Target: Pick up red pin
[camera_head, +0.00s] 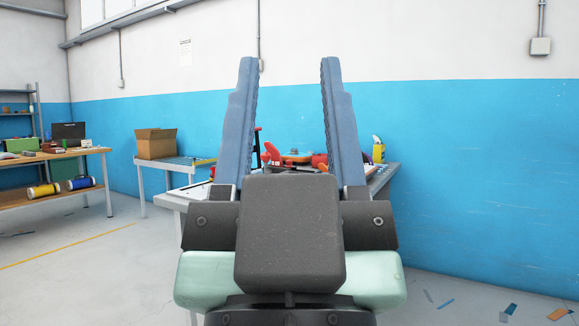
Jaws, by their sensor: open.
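My gripper (289,62) fills the middle of the view, with its two blue ridged fingers upright and wide apart. Nothing is held between the fingers. Beyond them is a table (181,197) with a cluster of items on it. Among these are a red upright shape (271,152) near the left finger and another red shape (319,160) near the right finger. They are small and partly covered, so I cannot tell which is the red pin. My gripper's body and fingers hide much of the tabletop.
An orange item (297,156) lies between the red shapes. A yellow bottle (378,150) stands at the table's right end. A cardboard box (156,143) sits on a table further left. A workbench (60,154) stands at far left. Floor at left is mostly clear.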

